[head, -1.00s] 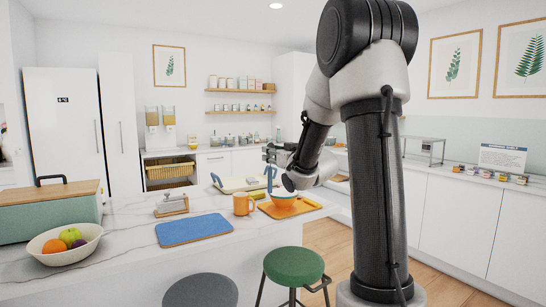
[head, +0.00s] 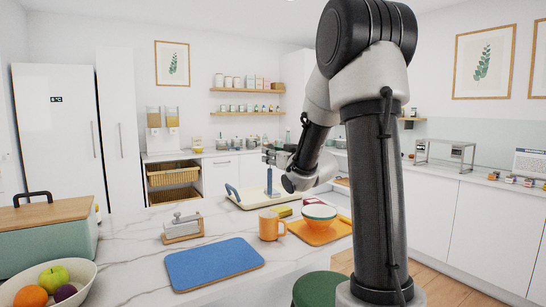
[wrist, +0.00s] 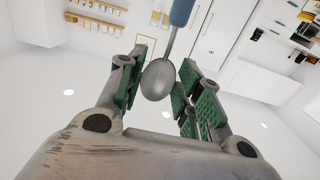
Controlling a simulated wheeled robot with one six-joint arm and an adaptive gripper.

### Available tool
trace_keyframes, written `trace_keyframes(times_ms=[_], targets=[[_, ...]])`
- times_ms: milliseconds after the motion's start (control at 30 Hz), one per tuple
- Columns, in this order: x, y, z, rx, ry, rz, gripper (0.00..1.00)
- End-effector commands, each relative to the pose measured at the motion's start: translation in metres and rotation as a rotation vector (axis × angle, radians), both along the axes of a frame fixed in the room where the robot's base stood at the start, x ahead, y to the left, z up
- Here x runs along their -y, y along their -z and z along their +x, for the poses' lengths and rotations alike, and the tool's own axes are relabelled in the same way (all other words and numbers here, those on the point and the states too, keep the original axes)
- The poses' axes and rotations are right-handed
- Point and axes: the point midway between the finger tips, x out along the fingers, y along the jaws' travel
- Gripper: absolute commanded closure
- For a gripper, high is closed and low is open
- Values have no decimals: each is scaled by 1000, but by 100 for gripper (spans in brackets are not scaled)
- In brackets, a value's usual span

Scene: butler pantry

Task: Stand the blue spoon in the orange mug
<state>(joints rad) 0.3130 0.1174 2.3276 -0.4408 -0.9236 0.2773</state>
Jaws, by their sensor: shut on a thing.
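My gripper (head: 271,158) is shut on the blue spoon (head: 269,181), above the counter. In the wrist view the fingers (wrist: 163,65) are on either side of the spoon's grey metal bowl (wrist: 158,80), and the blue handle (wrist: 182,12) extends away from them. In the head view the blue handle hangs roughly upright below the gripper. The orange mug (head: 269,226) stands upright on the marble counter, its handle to the right. The spoon is apart from it, showing above and behind it in the picture. The inside of the mug is hardly visible.
An orange board (head: 332,235) with a bowl (head: 319,213) is right of the mug. A pale tray (head: 246,202) and a yellow item (head: 283,212) are behind. A blue mat (head: 213,264) and a wooden-based holder (head: 183,233) lie left. A green stool (head: 318,288) stands in front.

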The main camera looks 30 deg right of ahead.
Motion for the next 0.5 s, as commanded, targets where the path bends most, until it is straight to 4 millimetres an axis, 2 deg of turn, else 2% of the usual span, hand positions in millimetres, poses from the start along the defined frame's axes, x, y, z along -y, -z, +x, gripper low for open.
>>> trace_keyframes(times_ms=[233, 500], targets=[[0, 6, 0, -2, 0, 1, 88], [0, 28, 0, -2, 0, 1, 88]])
